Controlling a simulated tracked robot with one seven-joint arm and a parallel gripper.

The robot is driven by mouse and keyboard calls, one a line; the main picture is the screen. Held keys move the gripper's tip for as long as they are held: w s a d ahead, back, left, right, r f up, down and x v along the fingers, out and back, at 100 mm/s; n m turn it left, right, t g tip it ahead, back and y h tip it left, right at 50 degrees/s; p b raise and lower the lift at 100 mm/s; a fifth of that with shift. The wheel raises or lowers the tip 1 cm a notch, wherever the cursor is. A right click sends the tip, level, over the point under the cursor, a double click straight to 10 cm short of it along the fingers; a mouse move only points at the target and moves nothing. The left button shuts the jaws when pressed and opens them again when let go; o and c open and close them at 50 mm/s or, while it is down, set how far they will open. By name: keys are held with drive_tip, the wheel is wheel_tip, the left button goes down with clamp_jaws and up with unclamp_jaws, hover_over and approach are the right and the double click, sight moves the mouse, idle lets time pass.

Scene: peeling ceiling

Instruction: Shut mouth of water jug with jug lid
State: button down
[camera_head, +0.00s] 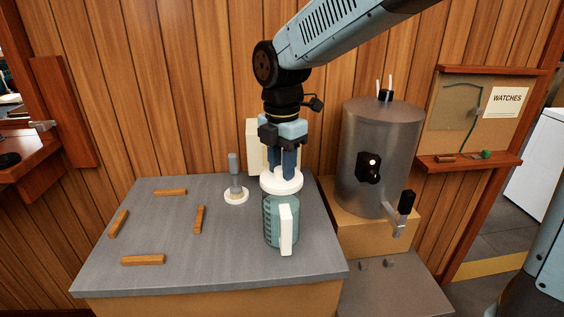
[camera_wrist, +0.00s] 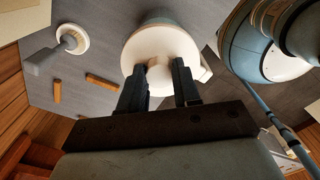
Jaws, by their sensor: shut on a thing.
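The water jug (camera_head: 274,222) stands upright near the right front of the grey table. It is tinted and see-through, with a white handle (camera_head: 286,230) facing the front. The white round jug lid (camera_head: 281,181) is at the jug's mouth, right over it. My gripper (camera_head: 284,172) points down and is shut on the lid's knob. In the wrist view, the lid (camera_wrist: 160,47) covers most of the jug, and my gripper's fingers (camera_wrist: 160,82) are on both sides of the knob. I cannot tell whether the lid is fully seated on the rim.
A white round base with a grey upright handle (camera_head: 235,180) stands left of the jug. Several small wooden blocks (camera_head: 200,219) lie on the left of the table (camera_head: 170,255). A cream box (camera_head: 252,150) is behind my gripper. A large metal urn with a tap (camera_head: 380,150) stands close on the right.

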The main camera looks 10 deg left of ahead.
drive_tip(key=shift+f, duration=1.15)
idle(0.4)
drive_tip(key=c, duration=0.7)
unclamp_jaws()
wheel_tip(320, 180, up, 18)
drive_tip(key=shift+f, duration=0.15)
idle(0.4)
